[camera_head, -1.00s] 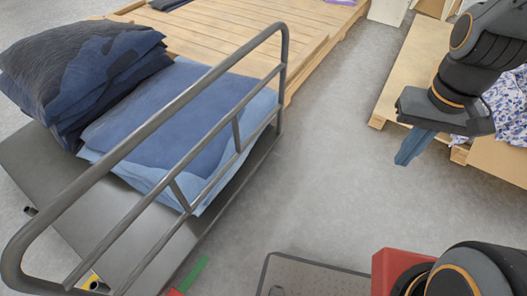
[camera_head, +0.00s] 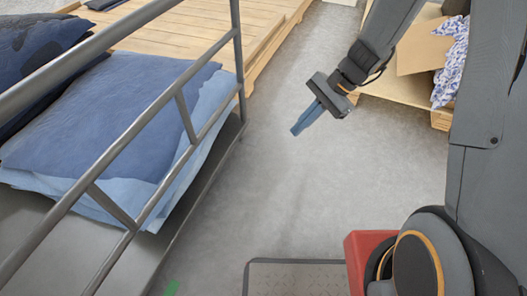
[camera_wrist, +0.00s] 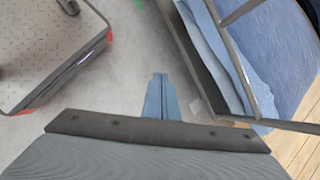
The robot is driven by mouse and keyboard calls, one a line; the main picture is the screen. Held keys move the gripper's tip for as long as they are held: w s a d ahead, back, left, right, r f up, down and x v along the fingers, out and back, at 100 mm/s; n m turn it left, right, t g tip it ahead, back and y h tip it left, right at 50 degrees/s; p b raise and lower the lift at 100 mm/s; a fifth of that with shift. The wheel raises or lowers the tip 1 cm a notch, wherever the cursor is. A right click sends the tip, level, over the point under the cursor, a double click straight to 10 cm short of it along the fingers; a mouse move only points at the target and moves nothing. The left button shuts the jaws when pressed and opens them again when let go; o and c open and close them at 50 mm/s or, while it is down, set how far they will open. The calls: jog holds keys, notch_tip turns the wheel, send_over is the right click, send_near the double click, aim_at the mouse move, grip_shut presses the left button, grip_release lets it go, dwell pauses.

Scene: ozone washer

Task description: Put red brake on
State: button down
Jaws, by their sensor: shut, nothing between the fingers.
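The grey cart (camera_head: 110,258) with its tubular rail (camera_head: 188,112) fills the left of the head view. A green pedal (camera_head: 171,287) shows at the cart's lower edge, cut by the bottom of the head view. A green bit (camera_wrist: 138,3) also shows at the top edge of the wrist view. The red brake is not visible in either current view. My gripper (camera_head: 295,131) has blue fingers, shut and empty, pointing down over the floor to the right of the cart. In the wrist view its shut fingers (camera_wrist: 160,78) are beside the cart's side, apart from it.
Folded blue cloths (camera_head: 110,120) are stacked on the cart. A wooden pallet (camera_head: 190,35) lies behind it. A box with patterned cloth (camera_head: 450,65) sits on another pallet at the right. Grey floor (camera_head: 260,190) is clear between cart and right pallet.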

jog(key=w+a+f+m+t+y+b, duration=0.1)
jog(key=w+a+f+m+y+b, duration=0.15)
jog(key=w+f+b, duration=0.55)
jog(key=w+a+f+m+t+y+b, duration=0.1)
jog(key=w+f+m+b, duration=0.2)
jog(key=f, duration=0.9)
jog(key=m+t+y+b, duration=0.1)
jog(key=m+t+b, duration=0.4)
jog(key=b, duration=1)
send_near(250, 141)
notch_tip(250, 141, down, 5)
jog(key=w+a+m, duration=0.1)
jog(key=w, duration=0.1)
jog(key=shift+a+f+g, duration=0.2)
jog(key=shift+a+g, duration=0.2)
jog(key=shift+r, duration=0.1)
